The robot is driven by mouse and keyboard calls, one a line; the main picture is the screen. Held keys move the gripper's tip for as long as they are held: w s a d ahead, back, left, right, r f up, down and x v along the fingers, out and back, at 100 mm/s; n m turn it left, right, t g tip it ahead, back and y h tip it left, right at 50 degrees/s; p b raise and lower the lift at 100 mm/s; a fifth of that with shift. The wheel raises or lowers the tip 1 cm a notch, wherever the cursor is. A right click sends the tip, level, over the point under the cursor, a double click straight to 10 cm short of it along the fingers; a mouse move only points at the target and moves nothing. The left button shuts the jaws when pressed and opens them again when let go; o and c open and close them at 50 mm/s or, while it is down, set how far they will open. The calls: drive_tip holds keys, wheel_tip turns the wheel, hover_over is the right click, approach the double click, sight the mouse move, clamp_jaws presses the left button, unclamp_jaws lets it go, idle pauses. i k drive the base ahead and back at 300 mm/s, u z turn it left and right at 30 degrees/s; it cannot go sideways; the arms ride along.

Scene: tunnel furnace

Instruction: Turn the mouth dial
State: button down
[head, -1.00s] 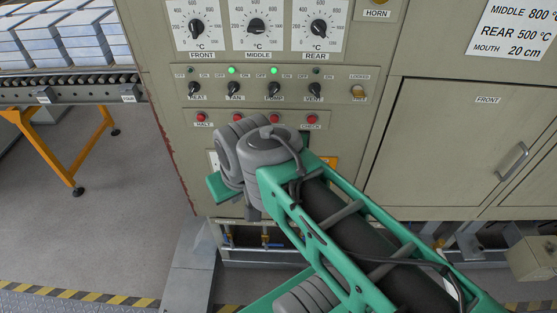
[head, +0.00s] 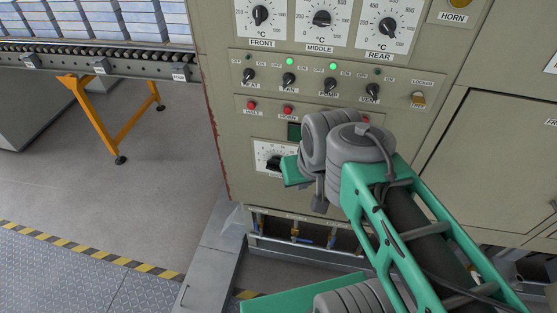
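A white-faced dial (head: 268,153) with a black knob sits low on the furnace's control panel, below the red buttons. Its right part and most of its label are hidden by my arm, so I cannot read its name or setting fully. The green end of my arm (head: 292,172) overlaps the dial's lower right in the head view. I cannot tell whether it touches the dial. The fingers of my gripper are not made out, hidden by the grey wrist joints.
The FRONT dial (head: 260,16), MIDDLE dial (head: 321,19) and REAR dial (head: 388,29) are above. Between are black switches, a key lock (head: 418,99) and red buttons (head: 252,105). A conveyor (head: 100,60) on orange legs stands left. Open floor lies at the lower left.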

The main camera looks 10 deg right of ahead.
sight(273, 165)
drive_tip(key=k, duration=1.2)
drive_tip(key=z, duration=0.3)
drive_tip(key=i, duration=0.55)
drive_tip(key=z, duration=1)
drive_tip(key=i, duration=0.55)
drive_tip(key=u, duration=1.7)
